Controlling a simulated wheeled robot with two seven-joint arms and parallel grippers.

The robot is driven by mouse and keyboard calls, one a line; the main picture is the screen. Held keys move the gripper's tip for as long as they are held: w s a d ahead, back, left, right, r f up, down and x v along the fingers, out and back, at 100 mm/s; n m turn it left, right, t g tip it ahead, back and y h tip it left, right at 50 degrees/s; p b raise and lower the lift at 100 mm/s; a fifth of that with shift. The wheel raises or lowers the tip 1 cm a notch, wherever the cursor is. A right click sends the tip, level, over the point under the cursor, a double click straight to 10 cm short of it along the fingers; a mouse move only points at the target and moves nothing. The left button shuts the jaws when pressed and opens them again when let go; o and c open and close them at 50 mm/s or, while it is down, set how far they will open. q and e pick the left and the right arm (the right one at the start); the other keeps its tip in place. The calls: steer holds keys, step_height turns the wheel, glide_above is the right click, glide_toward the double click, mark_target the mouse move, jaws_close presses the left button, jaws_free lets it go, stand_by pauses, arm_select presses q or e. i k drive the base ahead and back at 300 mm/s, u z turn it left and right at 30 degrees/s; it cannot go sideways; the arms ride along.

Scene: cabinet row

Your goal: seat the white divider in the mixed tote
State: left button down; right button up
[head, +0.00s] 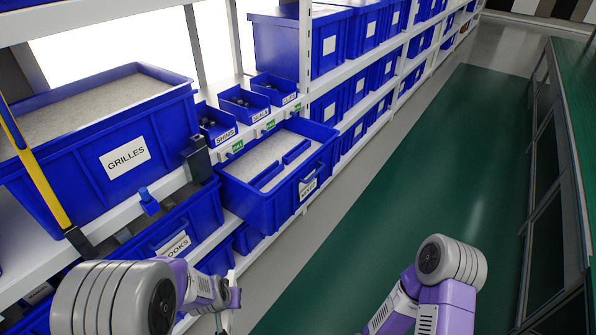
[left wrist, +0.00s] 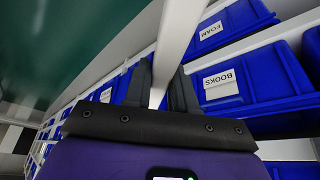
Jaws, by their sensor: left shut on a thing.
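The tote (head: 262,206) that seems to be the mixed tote is blue, juts out from the shelf, and its front label (head: 308,186) is too small to read surely. Inside it are a pale floor and blue raised strips (head: 295,152). My left gripper (head: 232,298) is low in front of the shelves, below and apart from this tote. In the left wrist view its dark fingers (left wrist: 158,92) are shut on a thin white piece, the white divider (left wrist: 174,38), which extends away from the fingertips. In the head view the divider is mostly hidden or edge-on. My right gripper is out of view.
A large GRILLES tote (head: 122,122) stands at the left, with a yellow-handled tool (head: 42,180) before it. Small blue bins (head: 243,103) sit behind the jutting tote. The BOOKS tote (head: 178,238) is lower; it shows in the left wrist view (left wrist: 255,90). The green aisle floor (head: 400,190) is clear.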

mark_target(267, 181)
steer(key=z, duration=0.65)
steer(key=i, duration=0.5)
steer(key=z, duration=0.65)
steer(key=i, duration=1.35)
steer(key=u, duration=0.95)
steer(key=i, duration=0.4)
steer(key=u, duration=0.45)
